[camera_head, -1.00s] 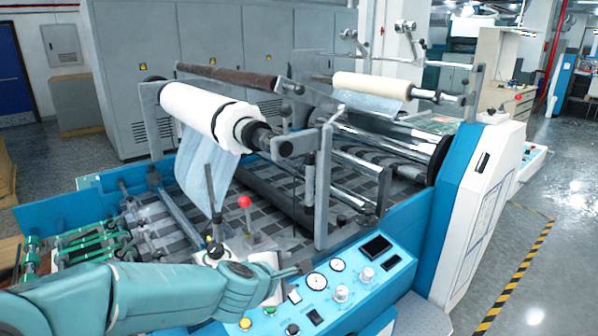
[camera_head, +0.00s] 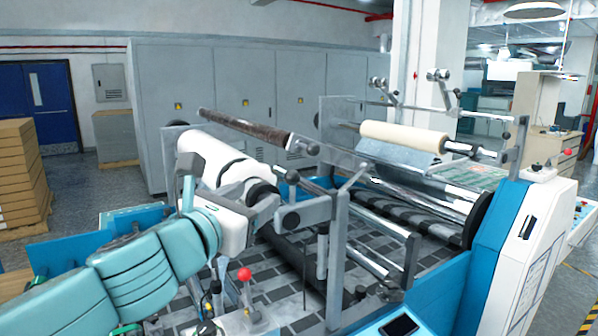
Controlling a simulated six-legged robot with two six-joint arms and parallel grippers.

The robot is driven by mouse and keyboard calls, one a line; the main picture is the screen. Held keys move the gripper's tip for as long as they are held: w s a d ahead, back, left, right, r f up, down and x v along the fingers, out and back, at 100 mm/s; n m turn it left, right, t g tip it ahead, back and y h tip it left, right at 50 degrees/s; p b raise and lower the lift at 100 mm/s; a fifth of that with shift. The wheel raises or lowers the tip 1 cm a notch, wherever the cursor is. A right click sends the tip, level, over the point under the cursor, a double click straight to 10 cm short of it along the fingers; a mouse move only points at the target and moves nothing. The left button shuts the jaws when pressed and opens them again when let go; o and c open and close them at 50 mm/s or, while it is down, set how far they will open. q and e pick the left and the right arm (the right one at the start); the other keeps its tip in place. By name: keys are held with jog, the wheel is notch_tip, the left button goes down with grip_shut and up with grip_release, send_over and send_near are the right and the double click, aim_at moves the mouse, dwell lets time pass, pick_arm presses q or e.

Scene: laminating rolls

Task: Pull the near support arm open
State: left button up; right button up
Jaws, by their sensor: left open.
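The near support arm (camera_head: 308,211) is a grey bar with a dark round knob. It reaches left from a grey upright post (camera_head: 337,255) towards the near end of the white roll (camera_head: 208,160). My left gripper (camera_head: 264,212) has a white body at the end of my teal arm and is just left of the support arm, by the roll's dark end. Its jaws are open. They are small and partly lost against the roll end, so I cannot tell whether they touch the support arm. My right gripper is out of view.
A red-knobbed lever (camera_head: 245,274) stands below my left gripper. A dark brown roller (camera_head: 250,130) lies behind the white roll. A cream roll (camera_head: 403,136) is further back. Grey cabinets (camera_head: 225,90) line the back, and cardboard boxes (camera_head: 20,175) stand at the left.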

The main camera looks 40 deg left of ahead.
pick_arm(q)
jog(key=b, duration=0.2)
send_near(296, 174)
jog(key=w+a+f, duration=0.1)
jog(key=w, duration=0.1)
jog(key=x, duration=0.2)
jog(key=a+x, duration=0.1)
jog(key=x, duration=0.2)
jog(key=shift+w+a+r, duration=0.1)
jog(key=shift+a, duration=0.05)
jog(key=x, duration=0.2)
jog(key=d+x, duration=0.1)
jog(key=x, duration=0.1)
jog(key=shift+w+p, duration=0.15)
jog(key=shift+p, duration=0.2)
jog(key=shift+w+a, duration=0.25)
jog(key=shift+a, duration=0.2)
jog(key=shift+s+d, duration=0.1)
jog(key=shift+d, duration=0.1)
jog(key=shift+c, duration=0.6)
grip_shut()
